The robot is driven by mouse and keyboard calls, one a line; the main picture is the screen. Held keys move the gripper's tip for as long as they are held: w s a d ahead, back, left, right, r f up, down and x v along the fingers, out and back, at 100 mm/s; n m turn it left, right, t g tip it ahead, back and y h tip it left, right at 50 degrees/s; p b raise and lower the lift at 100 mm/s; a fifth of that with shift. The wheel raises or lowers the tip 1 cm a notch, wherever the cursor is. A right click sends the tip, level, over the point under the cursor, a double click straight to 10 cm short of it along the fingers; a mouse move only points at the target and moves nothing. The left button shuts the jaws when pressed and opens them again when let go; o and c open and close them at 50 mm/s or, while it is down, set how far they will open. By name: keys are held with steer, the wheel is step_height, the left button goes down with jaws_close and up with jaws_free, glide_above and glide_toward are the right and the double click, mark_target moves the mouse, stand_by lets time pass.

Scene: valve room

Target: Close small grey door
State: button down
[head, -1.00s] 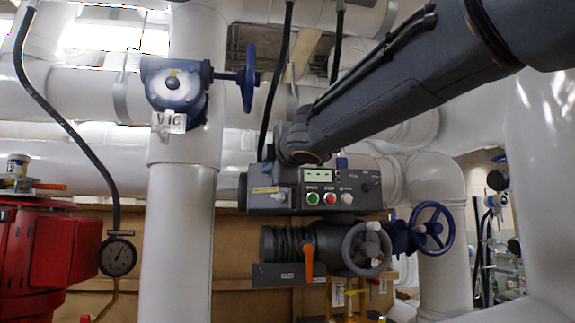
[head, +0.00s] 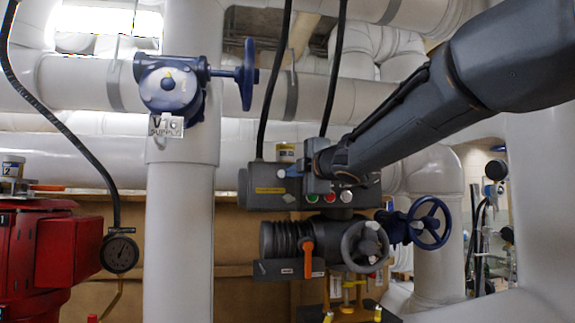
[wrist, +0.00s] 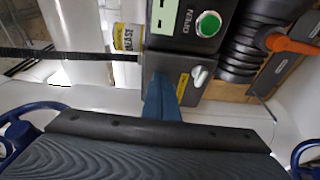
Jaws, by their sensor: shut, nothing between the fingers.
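The small grey door appears to be the grey panel with a yellow label and pale latch knob (wrist: 198,75) at the end of the dark control box (head: 258,180). I cannot tell whether it stands ajar or lies flush. My gripper (wrist: 167,76) shows two blue fingers, shut together and empty, overlapping the panel's edge in the wrist view. I cannot tell whether they touch it. In the head view my arm reaches from the right, and the blue fingers (head: 288,173) point left in front of the box, hiding its display.
A grease can (wrist: 128,38) stands by the box. The green button (wrist: 208,22) is beside the panel. Below are an orange lever (head: 307,258), a grey handwheel (head: 364,247) and a blue handwheel (head: 430,223). White pipes and hanging black hoses surround the box.

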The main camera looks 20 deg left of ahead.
steer(key=shift+w+r+p, duration=0.2)
steer(key=shift+w+p, duration=0.15)
steer(key=shift+w, duration=0.2)
steer(key=shift+w+d+r, duration=0.15)
steer(key=shift+d, duration=0.05)
